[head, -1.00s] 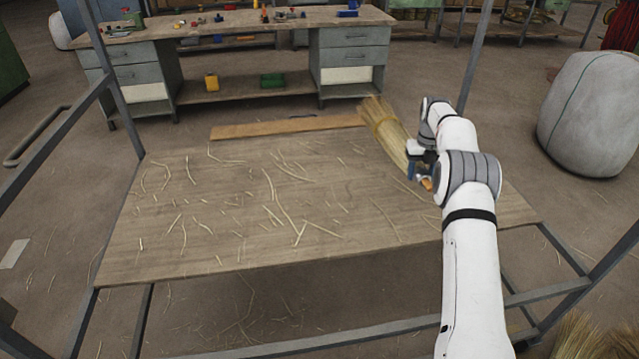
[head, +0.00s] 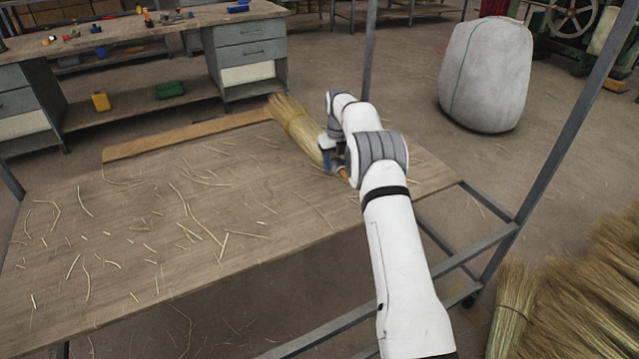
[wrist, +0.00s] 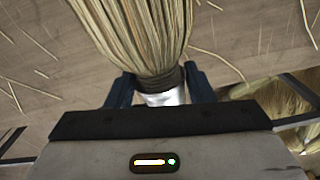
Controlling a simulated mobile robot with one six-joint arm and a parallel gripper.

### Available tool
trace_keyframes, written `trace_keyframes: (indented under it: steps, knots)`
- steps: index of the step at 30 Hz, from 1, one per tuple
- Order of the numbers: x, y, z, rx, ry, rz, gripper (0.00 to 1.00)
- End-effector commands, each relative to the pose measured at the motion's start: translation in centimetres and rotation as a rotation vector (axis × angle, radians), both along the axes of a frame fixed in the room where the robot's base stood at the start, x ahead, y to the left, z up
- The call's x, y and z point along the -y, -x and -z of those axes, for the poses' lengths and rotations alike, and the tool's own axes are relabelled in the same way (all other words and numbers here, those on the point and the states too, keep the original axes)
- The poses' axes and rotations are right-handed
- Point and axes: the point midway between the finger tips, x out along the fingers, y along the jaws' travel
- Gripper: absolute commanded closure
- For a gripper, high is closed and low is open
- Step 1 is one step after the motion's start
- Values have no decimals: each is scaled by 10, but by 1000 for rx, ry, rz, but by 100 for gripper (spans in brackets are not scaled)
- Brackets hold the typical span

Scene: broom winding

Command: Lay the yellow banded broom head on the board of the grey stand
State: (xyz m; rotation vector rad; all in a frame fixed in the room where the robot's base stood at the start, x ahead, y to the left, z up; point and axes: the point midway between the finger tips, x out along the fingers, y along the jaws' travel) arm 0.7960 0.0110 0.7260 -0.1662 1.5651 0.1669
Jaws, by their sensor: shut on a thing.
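The broom head (head: 298,124) is a pale straw bundle with a yellowish band partway along it. My gripper (head: 335,160) is shut on its neck end, over the far right part of the board. In the wrist view the straw (wrist: 140,35) fans away from the gripper (wrist: 162,90), and the blue fingers flank a dark winding and a silvery collar. The grey stand has metal posts (head: 368,50) and a wide wooden board (head: 130,240) strewn with loose straws. I cannot tell whether the broom head touches the board. My arm hides part of the board's right side.
A plank (head: 190,135) lies along the board's far edge. A workbench (head: 245,50) with tools stands behind. A large pale sack (head: 487,75) stands at the back right. Straw bundles (head: 590,290) lie at the lower right. The board's middle has only loose straws.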

Motion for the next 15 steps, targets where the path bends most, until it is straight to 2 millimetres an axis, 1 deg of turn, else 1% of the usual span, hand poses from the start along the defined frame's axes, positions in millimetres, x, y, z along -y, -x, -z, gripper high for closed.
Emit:
trace_keyframes:
  steps: [1,3,10,15]
  knots:
    - [-1,0,11,-2,-1,-2,84]
    - [-2,0,23,-1,0,-2,84]
    - [-3,0,47,0,0,-3,84]
    - [-3,0,76,-1,0,-4,84]
